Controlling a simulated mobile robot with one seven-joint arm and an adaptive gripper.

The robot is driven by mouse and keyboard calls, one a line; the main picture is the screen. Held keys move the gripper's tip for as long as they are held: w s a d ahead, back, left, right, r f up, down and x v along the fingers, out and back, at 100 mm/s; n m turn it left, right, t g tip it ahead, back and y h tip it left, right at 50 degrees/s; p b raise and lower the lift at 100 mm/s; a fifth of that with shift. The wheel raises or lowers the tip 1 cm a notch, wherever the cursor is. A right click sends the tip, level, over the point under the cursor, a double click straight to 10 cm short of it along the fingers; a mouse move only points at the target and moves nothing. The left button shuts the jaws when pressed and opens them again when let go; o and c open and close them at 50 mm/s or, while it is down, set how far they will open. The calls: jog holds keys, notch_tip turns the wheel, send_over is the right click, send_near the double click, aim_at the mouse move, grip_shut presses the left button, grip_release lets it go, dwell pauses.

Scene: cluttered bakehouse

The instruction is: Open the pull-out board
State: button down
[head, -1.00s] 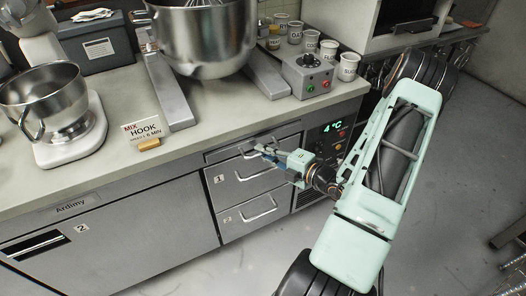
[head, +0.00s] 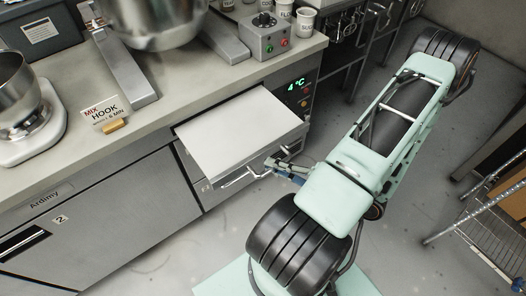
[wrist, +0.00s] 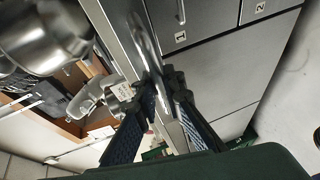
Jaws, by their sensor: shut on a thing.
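The pull-out board (head: 238,128) is a flat, pale panel under the worktop. It stands well out from the cabinet front in the head view. My gripper (head: 273,163) is at its front edge, towards the right. In the wrist view my gripper (wrist: 160,84) is shut on the board's metal bar handle (wrist: 146,42), with the fingers on either side of it. In the head view my arm and the fingers partly hide where they meet the handle.
A drawer handle (head: 243,179) shows below the board. The worktop (head: 150,128) above carries a mixer bowl (head: 150,22), a scale, a MIX HOOK card (head: 102,108) and a control box (head: 264,40). The floor (head: 150,258) in front is clear. A wire rack (head: 490,240) stands at the right.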

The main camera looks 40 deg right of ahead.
jog(key=shift+s, duration=0.7)
jog(key=c, duration=2)
grip_release()
jog(key=shift+d, duration=0.1)
jog(key=v, duration=1.2)
jog(key=shift+r, duration=0.1)
